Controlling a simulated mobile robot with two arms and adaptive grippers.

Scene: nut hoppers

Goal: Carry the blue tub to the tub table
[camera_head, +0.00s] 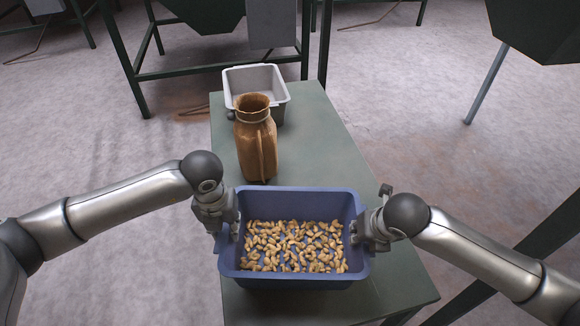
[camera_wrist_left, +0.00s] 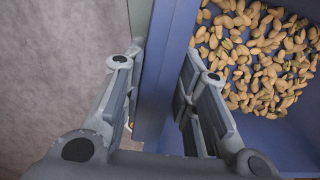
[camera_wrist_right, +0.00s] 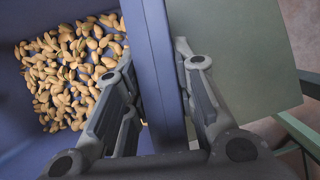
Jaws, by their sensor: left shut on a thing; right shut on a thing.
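The blue tub (camera_head: 295,281) is at the near end of a green table, with many nuts (camera_head: 290,246) spread over its floor. My left gripper (camera_head: 228,222) is shut on the tub's left wall; in the left wrist view its fingers straddle the blue wall (camera_wrist_left: 166,70). My right gripper (camera_head: 362,230) is shut on the right wall; in the right wrist view its fingers straddle that wall (camera_wrist_right: 160,70). The tub looks level. I cannot tell whether its bottom touches the table. No label marks which table is the tub table.
The green table (camera_head: 335,155) also carries a brown jug (camera_head: 256,150) just behind the tub and a grey tub (camera_head: 265,78) at its far end. Green hopper frames (camera_head: 220,67) stand behind. Open floor (camera_head: 120,180) lies to the left.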

